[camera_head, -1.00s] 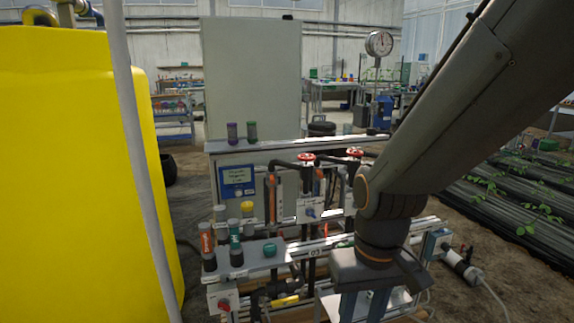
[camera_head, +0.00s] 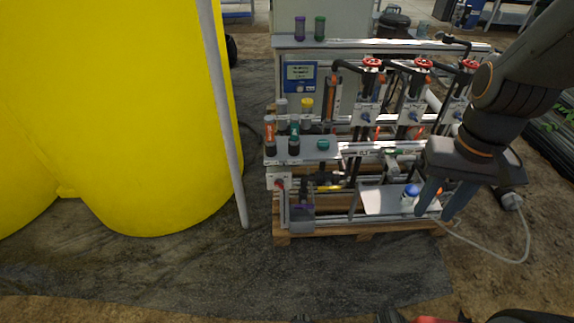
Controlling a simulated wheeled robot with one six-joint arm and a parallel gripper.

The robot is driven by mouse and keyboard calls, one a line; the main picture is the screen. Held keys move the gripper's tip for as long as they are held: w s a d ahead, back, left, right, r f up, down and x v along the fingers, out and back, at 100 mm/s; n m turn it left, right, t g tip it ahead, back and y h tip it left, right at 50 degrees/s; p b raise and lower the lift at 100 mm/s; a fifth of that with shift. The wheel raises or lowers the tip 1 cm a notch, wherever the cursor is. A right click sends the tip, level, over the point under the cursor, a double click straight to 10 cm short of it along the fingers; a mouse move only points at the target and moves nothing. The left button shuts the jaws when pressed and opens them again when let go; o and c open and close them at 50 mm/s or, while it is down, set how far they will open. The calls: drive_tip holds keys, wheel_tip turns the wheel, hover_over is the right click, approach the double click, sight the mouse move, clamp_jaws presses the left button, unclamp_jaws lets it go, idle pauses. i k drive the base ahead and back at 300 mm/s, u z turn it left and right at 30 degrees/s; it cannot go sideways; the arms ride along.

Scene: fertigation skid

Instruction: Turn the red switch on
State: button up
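The red switch (camera_head: 280,184) is a small red knob on a pale box at the left front end of the skid (camera_head: 350,232). It is small in the view, and I cannot tell its turned position. My gripper (camera_head: 441,206) is at the right front of the skid, well to the right of the switch. Its two fingers point down and stand apart. Nothing shows between them except background. My gripper hides part of the skid's right end.
A yellow tank (camera_head: 120,110) and a grey pole (camera_head: 224,120) stand left of the skid. Several bottles (camera_head: 294,140) stand on a shelf above the switch. A blue-capped bottle (camera_head: 410,196) is beside my left finger. Red handwheels (camera_head: 371,62) top the pipes.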

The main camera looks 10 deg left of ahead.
sight(279, 183)
drive_tip(key=z, duration=1.25)
drive_tip(key=k, duration=0.8)
drive_tip(key=u, duration=0.75)
